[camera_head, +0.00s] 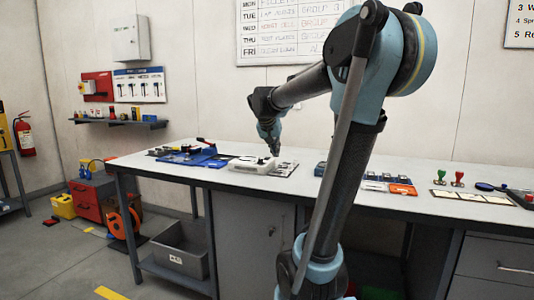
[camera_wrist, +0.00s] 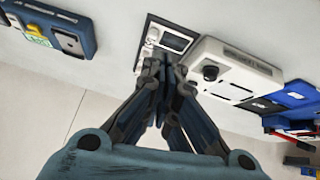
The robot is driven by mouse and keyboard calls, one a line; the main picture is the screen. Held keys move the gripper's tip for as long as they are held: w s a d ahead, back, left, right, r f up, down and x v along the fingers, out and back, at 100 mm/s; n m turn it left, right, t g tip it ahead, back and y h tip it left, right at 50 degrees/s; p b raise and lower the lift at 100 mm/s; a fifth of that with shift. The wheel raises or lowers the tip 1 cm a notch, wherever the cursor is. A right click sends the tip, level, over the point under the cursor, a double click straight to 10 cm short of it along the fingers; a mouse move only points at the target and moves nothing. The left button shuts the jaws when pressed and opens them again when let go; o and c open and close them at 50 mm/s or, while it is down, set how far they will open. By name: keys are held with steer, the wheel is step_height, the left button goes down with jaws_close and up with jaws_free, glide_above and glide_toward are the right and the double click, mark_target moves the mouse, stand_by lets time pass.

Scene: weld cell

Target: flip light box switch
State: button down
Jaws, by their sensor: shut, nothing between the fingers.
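A white box with a black knob (camera_head: 252,165) lies on the workbench, and it also shows right of my gripper in the wrist view (camera_wrist: 232,70). Beside it is a flat grey panel with a dark frame and a small window (camera_head: 286,170); in the wrist view this panel (camera_wrist: 172,40) is straight beyond my fingertips. I cannot tell for sure which of them is the light box. My gripper (camera_wrist: 161,62) is shut and empty, with its fingertips at the panel's near edge in that view. Touch cannot be told. In the head view my gripper (camera_head: 269,146) points down over the white box and panel.
Blue trays with red-handled tools (camera_head: 195,153) lie on the bench's left. Right of the panel are a blue device with a yellow-green part (camera_wrist: 62,35), an orange tray (camera_head: 403,189) and green and red stamps (camera_head: 440,176). The bench's front strip (camera_head: 215,180) is clear.

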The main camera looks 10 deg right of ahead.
steer(key=w+a+r+t, duration=0.1)
steer(key=w+a+r, duration=0.1)
steer(key=w, duration=0.4)
steer(key=w+a+r+m, duration=0.1)
steer(key=w+r, duration=0.2)
steer(key=w, duration=0.4)
steer(key=shift+w+a+r+t+h, duration=0.2)
steer(key=shift+a+r+t+h, duration=0.1)
steer(key=shift+a+r+t, duration=0.1)
glide_above(267, 158)
steer(key=w, duration=0.2)
steer(key=f, duration=0.7)
steer(key=shift+s+d+f, duration=0.15)
steer(key=shift+d, duration=0.25)
step_height(267, 158, down, 3)
steer(key=shift+s+a, duration=0.1)
steer(key=shift+f, duration=0.4)
steer(key=shift+a, duration=0.15)
